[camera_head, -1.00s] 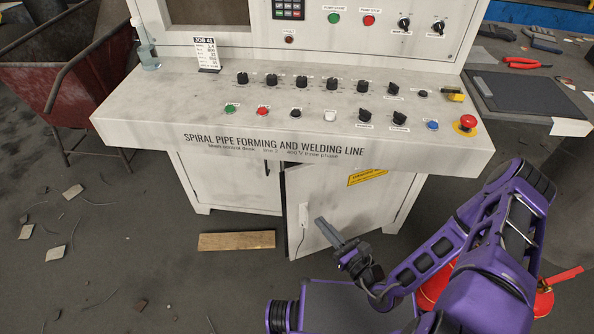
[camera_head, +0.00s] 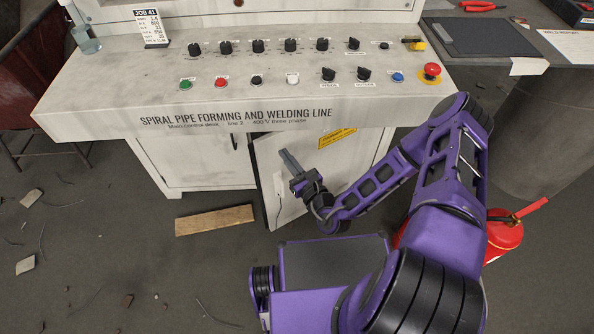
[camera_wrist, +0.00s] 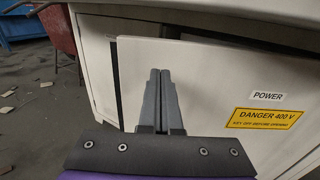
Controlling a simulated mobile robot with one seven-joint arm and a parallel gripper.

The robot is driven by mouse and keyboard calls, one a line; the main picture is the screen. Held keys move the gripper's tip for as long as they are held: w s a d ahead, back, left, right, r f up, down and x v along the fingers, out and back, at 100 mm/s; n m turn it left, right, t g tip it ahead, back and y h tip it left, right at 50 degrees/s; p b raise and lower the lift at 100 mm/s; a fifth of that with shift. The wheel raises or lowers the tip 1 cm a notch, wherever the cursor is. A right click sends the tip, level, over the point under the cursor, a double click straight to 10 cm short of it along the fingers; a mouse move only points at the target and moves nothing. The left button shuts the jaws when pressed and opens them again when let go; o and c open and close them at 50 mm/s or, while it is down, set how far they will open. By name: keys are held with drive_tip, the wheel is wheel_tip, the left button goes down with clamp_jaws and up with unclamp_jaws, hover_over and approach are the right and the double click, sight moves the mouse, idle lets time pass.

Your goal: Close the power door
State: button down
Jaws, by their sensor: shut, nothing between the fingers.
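The power door (camera_head: 302,165) is a pale cabinet door under the control desk, standing partly open with its free left edge out toward me. In the wrist view the door (camera_wrist: 215,80) bears a POWER label (camera_wrist: 267,96) and a yellow DANGER 400 V sign (camera_wrist: 264,118). A dark gap shows along its top edge. My gripper (camera_head: 285,156) is shut and empty, in front of the door's outer face near its left part. In the wrist view the shut fingers (camera_wrist: 159,75) overlap the door; I cannot tell whether they touch it.
The control desk (camera_head: 95,115) overhangs the door. A wooden plank (camera_head: 214,220) lies on the floor to the left of it. Scraps lie on the floor at left.

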drive_tip(key=shift+x, duration=1.4)
